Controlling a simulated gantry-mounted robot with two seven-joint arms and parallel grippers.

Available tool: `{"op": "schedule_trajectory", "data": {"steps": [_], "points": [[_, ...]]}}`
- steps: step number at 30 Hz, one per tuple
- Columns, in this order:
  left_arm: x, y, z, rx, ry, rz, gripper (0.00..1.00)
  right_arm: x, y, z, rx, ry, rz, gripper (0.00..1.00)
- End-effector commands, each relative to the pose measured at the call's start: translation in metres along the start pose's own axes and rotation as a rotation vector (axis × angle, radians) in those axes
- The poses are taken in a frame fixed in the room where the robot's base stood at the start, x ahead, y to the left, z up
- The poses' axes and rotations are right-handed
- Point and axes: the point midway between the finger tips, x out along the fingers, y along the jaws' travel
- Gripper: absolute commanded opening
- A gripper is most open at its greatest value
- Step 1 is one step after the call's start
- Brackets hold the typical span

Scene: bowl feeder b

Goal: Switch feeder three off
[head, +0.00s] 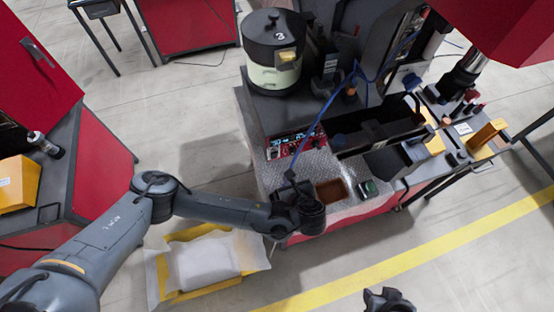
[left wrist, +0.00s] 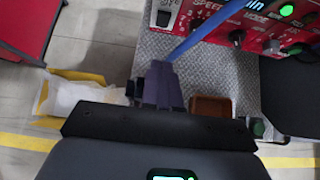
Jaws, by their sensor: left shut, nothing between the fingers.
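Feeder three (head: 272,65) is a round bowl with a dark lid marked 3, at the top centre of the head view. A red control panel (head: 283,146) lies on the bench below it. In the left wrist view the panel (left wrist: 212,22) shows knobs, lettering and green-lit buttons. My right gripper (head: 388,300) is partly visible at the bottom edge.
A blue cable (head: 318,118) crosses in front of the panel. A brown tray (head: 332,191) and a green button box (head: 368,188) sit right of my left gripper. A black trough (head: 375,133) stands behind them. A lined yellow box (head: 208,262) is on the floor.

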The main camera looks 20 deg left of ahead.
Motion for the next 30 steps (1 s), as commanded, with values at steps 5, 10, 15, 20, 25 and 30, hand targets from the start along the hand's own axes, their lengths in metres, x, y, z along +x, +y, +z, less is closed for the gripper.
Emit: {"op": "schedule_trajectory", "data": {"steps": [5, 10, 15, 20, 25, 30], "points": [[0.0, 0.0, 0.0, 0.0, 0.001, 0.0, 0.0, 0.0, 0.0, 0.0, 0.0, 0.0, 0.0, 0.43], [0.002, 0.0, -0.001, -0.001, 0.002, 0.001, 0.0, -0.001, 0.0, 0.0, 0.0, 0.0, 0.0, 0.43], [0.014, 0.001, -0.001, 0.0, 0.003, 0.003, 0.0, -0.002, 0.0, -0.001, 0.0, 0.0, 0.0, 0.43], [0.038, 0.001, -0.001, -0.002, 0.003, 0.004, 0.0, -0.003, 0.0, -0.001, -0.001, 0.0, 0.0, 0.43], [0.071, 0.001, -0.002, -0.001, 0.003, 0.005, 0.0, -0.003, 0.0, -0.001, -0.001, 0.0, 0.001, 0.43], [0.101, 0.001, -0.002, -0.002, 0.003, 0.004, 0.0, -0.001, 0.0, 0.0, -0.001, 0.0, 0.001, 0.43]]}}
